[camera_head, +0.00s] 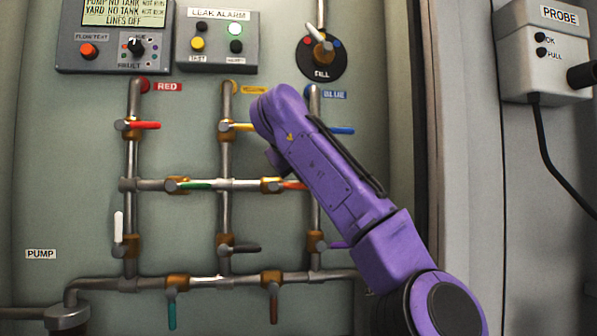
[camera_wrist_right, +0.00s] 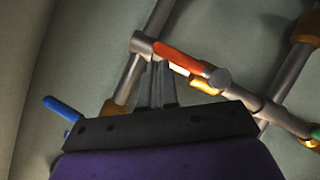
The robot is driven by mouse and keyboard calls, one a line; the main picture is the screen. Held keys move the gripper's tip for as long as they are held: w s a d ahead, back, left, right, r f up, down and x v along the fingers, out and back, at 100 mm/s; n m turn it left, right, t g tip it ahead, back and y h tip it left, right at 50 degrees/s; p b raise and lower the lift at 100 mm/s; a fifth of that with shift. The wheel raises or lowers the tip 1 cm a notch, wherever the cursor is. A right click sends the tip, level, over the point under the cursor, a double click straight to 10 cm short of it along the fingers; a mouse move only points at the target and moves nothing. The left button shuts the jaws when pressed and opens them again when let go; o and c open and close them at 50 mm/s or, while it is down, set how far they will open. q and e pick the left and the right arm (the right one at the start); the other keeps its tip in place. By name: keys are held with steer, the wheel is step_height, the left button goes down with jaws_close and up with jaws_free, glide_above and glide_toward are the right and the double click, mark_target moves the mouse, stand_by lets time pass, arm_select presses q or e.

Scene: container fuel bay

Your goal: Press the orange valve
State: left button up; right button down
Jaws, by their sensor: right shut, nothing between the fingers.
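The orange valve has an orange lever (camera_head: 293,186) on a brass body, on the right part of the middle horizontal pipe in the head view. Its lever (camera_wrist_right: 178,56) and grey pivot also show in the right wrist view, lying nearly along the pipe. My right gripper (camera_wrist_right: 157,72) is shut and empty, its fingertips close to the lever's free end. I cannot tell whether they touch it. In the head view my purple right arm covers the pipe just above the valve, and the fingers are hidden. My left gripper is not in view.
Nearby levers are green (camera_head: 195,185), yellow (camera_head: 238,127), blue (camera_head: 342,130), purple (camera_head: 335,245) and red (camera_head: 145,125). The blue lever (camera_wrist_right: 62,108) also shows in the wrist view. A leak alarm box (camera_head: 217,43) and FILL dial (camera_head: 322,58) sit above.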

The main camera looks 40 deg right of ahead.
steer(key=shift+r, duration=0.1)
stand_by(0.4)
steer(key=s+a+r+p, duration=0.3)
steer(key=s+a+r, duration=0.1)
steer(key=s+r, duration=0.3)
step_height(320, 180, up, 2)
steer(key=shift+s+a+r+p, duration=0.25)
steer(key=shift+s+a+p, duration=0.1)
steer(key=shift+a, duration=0.05)
